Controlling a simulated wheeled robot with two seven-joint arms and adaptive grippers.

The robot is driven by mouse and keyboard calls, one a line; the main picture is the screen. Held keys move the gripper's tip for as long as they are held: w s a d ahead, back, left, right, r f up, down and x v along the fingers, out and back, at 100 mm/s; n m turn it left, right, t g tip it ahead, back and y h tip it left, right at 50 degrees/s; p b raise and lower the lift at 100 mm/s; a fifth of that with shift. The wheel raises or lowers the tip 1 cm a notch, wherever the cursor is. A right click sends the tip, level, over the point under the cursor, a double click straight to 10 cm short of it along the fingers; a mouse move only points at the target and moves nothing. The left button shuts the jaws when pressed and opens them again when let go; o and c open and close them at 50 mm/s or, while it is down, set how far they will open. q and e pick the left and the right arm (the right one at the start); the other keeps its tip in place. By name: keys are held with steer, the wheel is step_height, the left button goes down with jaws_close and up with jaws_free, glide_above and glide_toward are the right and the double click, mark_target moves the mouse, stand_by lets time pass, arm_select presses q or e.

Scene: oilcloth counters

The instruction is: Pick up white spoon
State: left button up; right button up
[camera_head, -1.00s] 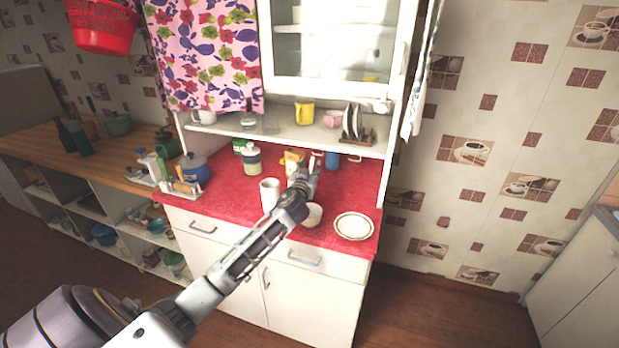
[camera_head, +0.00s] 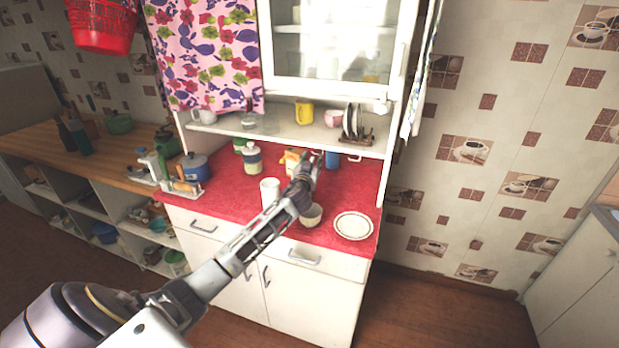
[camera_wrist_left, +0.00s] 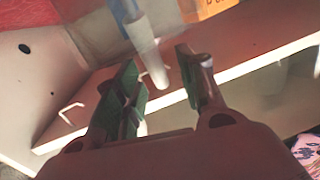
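My left gripper (camera_head: 306,172) reaches over the red counter (camera_head: 228,190), near its back. In the left wrist view, its two fingers (camera_wrist_left: 160,80) are apart, so it is open. A long pale white piece (camera_wrist_left: 147,50), possibly the white spoon's handle, shows between and beyond the fingertips. I cannot tell whether it touches a finger. A blue object (camera_wrist_left: 124,10) is beside its upper end. In the head view I cannot make out the spoon clearly; the gripper covers part of that area. My right gripper is not in view.
A white mug (camera_head: 270,192), a bowl (camera_head: 311,216) and a plate (camera_head: 353,226) stand near the counter's front. A blue cup (camera_head: 332,159) and a jar (camera_head: 252,158) stand farther back. A shelf (camera_head: 290,134) with cups overhangs the counter's back.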

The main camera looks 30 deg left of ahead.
arm_select(q)
jaws_close()
steer(key=shift+r, duration=0.15)
step_height(320, 180, up, 18)
steer(key=shift+b, duration=0.3)
stand_by(0.6)
steer(key=shift+s, duration=0.1)
stand_by(0.6)
